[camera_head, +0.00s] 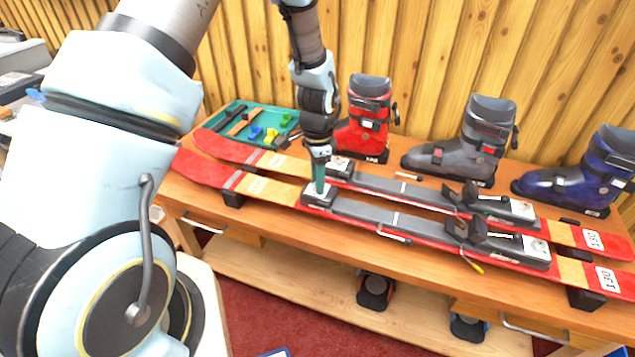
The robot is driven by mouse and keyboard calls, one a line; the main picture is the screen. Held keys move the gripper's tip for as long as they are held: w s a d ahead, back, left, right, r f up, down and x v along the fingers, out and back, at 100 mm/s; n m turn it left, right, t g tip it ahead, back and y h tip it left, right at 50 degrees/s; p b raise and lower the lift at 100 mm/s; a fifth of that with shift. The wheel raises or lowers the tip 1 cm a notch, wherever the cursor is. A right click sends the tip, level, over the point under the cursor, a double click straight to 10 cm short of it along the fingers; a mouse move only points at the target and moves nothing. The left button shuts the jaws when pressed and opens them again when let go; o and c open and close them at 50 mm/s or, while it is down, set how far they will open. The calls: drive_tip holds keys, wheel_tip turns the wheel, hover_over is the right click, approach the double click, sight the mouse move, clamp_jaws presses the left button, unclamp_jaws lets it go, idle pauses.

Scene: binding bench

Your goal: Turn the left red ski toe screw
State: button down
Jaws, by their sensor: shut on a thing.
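Two red skis lie side by side on the bench, tips to the left: a front ski (270,187) and a rear ski (222,148). The front ski's toe piece (318,198) is a grey and white block at the left end of its binding. My gripper (319,153) points down above it, shut on a teal-handled screwdriver (320,178). The screwdriver stands about upright, its lower end at the top of the front toe piece. The screw itself is hidden, and I cannot tell whether the tip sits in it. The rear toe piece (340,166) is just behind.
A teal tray (238,107) with several tools stands at the back left. Red (364,135), grey (446,155) and blue (577,185) boots line the back of the wooden bench (285,233). A ribbed wooden wall (420,60) rises behind. A lower shelf (300,285) holds dark bindings.

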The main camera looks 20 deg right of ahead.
drive_tip(key=n+b, duration=0.1)
drive_tip(key=n, duration=0.2)
drive_tip(key=shift+n, duration=0.3)
drive_tip(key=shift+n+b, duration=0.35)
drive_tip(key=shift+n, duration=1.45)
drive_tip(key=c, duration=0.6)
unclamp_jaws()
drive_tip(key=shift+o, duration=0.2)
wheel_tip(320, 180, up, 11)
drive_tip(key=b, duration=0.2)
